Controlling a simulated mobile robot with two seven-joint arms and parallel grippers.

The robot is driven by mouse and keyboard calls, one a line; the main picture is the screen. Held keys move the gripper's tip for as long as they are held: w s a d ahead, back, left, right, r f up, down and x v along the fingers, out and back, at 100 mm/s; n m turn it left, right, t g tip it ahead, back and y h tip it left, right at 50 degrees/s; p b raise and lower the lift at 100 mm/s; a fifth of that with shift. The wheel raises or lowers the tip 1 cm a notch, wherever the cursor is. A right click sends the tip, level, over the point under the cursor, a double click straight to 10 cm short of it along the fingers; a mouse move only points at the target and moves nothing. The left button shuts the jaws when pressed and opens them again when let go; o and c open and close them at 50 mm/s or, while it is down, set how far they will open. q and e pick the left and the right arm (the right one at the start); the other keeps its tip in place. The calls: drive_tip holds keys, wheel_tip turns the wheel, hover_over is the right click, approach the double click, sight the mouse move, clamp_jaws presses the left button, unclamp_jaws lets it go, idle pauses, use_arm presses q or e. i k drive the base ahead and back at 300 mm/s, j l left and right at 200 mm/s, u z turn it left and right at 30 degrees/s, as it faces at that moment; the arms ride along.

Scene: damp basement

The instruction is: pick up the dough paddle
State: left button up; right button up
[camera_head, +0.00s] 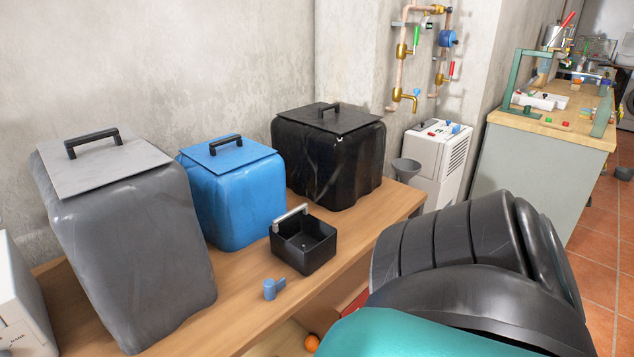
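The dough paddle appears to be the small blue piece (271,289), a short upright cylinder with a stubby fin pointing right. It stands on the wooden bench top (228,310), near its front edge. Nothing touches it. Neither of my grippers is in view, so I cannot see whether they are open or shut. A large black ribbed and teal shape, which looks like part of my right arm, fills the lower right and hides part of the bench's front and the floor.
A black open box (318,253) with a grey handle stands just behind the paddle. Grey (130,255), blue (228,200) and black (325,165) lidded bins line the wall. A white appliance (18,300) is at far left. An orange ball (311,343) lies below the bench top.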

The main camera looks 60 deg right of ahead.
sight(271, 287)
drive_tip(key=l+z, duration=0.2)
drive_tip(key=z, duration=1.4)
drive_tip(key=k+l, duration=0.05)
